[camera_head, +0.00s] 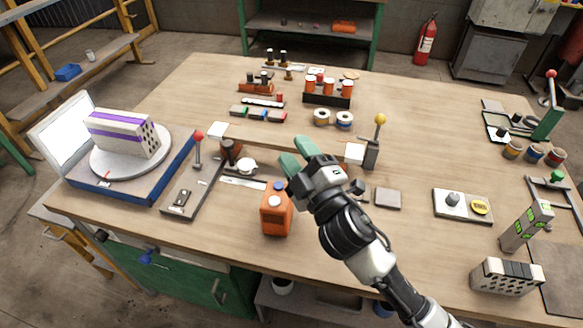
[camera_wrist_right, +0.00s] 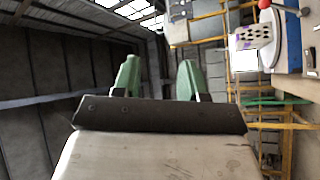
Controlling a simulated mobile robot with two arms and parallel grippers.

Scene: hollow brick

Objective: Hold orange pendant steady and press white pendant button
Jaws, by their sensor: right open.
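The orange pendant (camera_head: 277,215) stands upright on the wooden table near its front edge, left of my right forearm. It has a pale round spot on its face and a darker top; I cannot tell for sure which part is the white button. My right gripper (camera_head: 297,154) reaches in above the table, behind and slightly right of the pendant, apart from it. Its green fingers are spread and empty. The right wrist view also shows the open fingers (camera_wrist_right: 159,75) with nothing between them. My left gripper is in neither view.
Left of the pendant are a grey base with a red-knobbed lever (camera_head: 198,137) and a turntable box (camera_head: 125,178) bearing a striped brick (camera_head: 125,132). A yellow-knobbed lever (camera_head: 379,120) stands behind my right wrist. A grey square plate (camera_head: 388,198) lies right of my arm.

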